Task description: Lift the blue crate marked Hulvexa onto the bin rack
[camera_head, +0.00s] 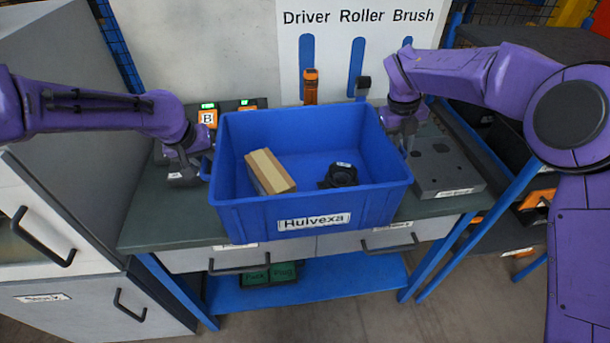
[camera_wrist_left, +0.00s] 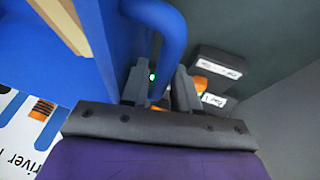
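The blue crate (camera_head: 255,215) marked Hulvexa is upright at the bench's front, seemingly resting on it. A cardboard box and a black round item lie inside. My left gripper (camera_head: 184,172) is at its left side. In the left wrist view, the fingers (camera_wrist_left: 160,90) stand apart on either side of the blue handle (camera_wrist_left: 172,35), with a gap showing beside it. My right gripper (camera_head: 407,142) is at the crate's right side; its fingertips are too small to read. A blue-framed rack with dark bins (camera_head: 537,198) stands at the right, partly hidden by my right arm.
The green-grey bench top (camera_head: 150,220) carries a grey block with holes (camera_head: 443,168) right of the crate. An orange-topped tool (camera_head: 310,85) stands behind it, near the Driver Roller Brush board (camera_head: 340,18). A grey cabinet (camera_head: 60,110) stands close on the left.

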